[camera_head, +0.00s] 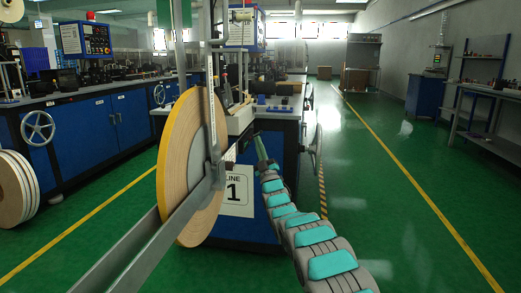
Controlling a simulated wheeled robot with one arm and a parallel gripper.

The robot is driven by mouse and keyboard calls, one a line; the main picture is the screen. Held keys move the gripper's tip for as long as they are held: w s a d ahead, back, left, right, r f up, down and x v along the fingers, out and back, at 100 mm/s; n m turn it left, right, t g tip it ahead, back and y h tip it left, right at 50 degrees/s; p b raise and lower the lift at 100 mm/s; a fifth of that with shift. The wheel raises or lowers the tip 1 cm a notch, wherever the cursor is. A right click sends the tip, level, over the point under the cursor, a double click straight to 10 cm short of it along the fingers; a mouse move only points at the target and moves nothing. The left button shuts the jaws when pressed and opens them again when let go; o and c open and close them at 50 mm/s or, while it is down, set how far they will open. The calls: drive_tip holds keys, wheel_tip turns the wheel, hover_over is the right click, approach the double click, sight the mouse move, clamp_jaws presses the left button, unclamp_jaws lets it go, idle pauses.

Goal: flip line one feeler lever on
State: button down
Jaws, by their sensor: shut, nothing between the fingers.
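The line one machine carries a white sign reading "LINE 1" (238,196) on its blue front. A large tan tape roll with a yellow rim (183,165) stands on edge in front of it. An upright grey strip with scale marks (211,105) runs down the roll's right face to a metal bracket (214,176). My arm reaches up from the lower right, and my gripper (257,136) is small at its far end, right of the roll and near the machine's upper front edge. It is shut and looks empty. I cannot clearly pick out the feeler lever or tell whether my gripper touches it.
A long grey metal bar (140,247) crosses the lower left foreground. A handwheel (317,146) juts from the machine's right side. Blue cabinets (115,125) and a striped roll (17,189) stand at left. The green floor aisle (375,180) at right is clear.

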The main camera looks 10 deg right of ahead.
drive_tip(key=w+d+r+p, duration=0.1)
drive_tip(key=w, duration=0.4)
drive_tip(key=shift+w+r+p, duration=0.15)
drive_tip(key=shift+w+p, duration=0.25)
idle(0.7)
drive_tip(key=shift+d+b, duration=0.1)
drive_tip(key=shift+b, duration=0.4)
drive_tip(key=shift+b, duration=0.4)
drive_tip(key=shift+m+t+h+b, duration=0.4)
drive_tip(key=shift+m+h+b, duration=0.15)
drive_tip(key=shift+h, duration=0.15)
